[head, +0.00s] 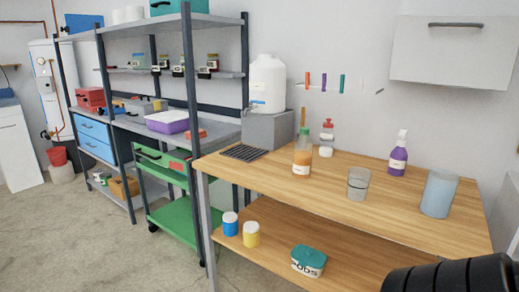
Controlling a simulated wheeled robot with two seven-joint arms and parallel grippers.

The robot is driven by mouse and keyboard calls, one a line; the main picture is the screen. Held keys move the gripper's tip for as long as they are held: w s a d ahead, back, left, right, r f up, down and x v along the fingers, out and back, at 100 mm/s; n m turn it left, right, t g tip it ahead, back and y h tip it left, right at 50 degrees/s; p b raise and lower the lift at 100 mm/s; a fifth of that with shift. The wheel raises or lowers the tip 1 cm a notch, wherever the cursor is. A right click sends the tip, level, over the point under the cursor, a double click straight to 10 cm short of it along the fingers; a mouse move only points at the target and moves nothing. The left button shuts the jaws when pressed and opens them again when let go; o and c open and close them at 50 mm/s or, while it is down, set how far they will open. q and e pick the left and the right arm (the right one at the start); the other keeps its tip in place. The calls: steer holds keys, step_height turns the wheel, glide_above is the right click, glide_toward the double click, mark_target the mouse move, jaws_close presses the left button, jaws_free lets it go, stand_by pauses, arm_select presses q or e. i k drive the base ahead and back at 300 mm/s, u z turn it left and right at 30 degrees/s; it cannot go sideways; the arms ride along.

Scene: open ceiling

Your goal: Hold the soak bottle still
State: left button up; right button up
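A clear bottle (302,160) with orange liquid, a pale label and a green cap stands upright near the left end of the wooden table's top (330,194); I cannot tell for sure that it is the soak bottle. A wooden stick (303,117) rises just above its cap. A clear bottle with a red top (326,139) stands behind it to the right. A purple spray bottle (397,158) with a white head stands farther right. Nothing of mine touches these bottles. Neither gripper is in view.
An empty clear cup (358,184) and a pale blue cylinder (438,194) stand on the tabletop. A white jug (267,84) sits on a grey block (268,130) behind a dark grate (244,153). The lower shelf holds blue and yellow jars and a teal-lidded tub (308,261).

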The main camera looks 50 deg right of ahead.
mark_target(303, 147)
steer(key=i, duration=1.6)
steer(key=z, duration=2.6)
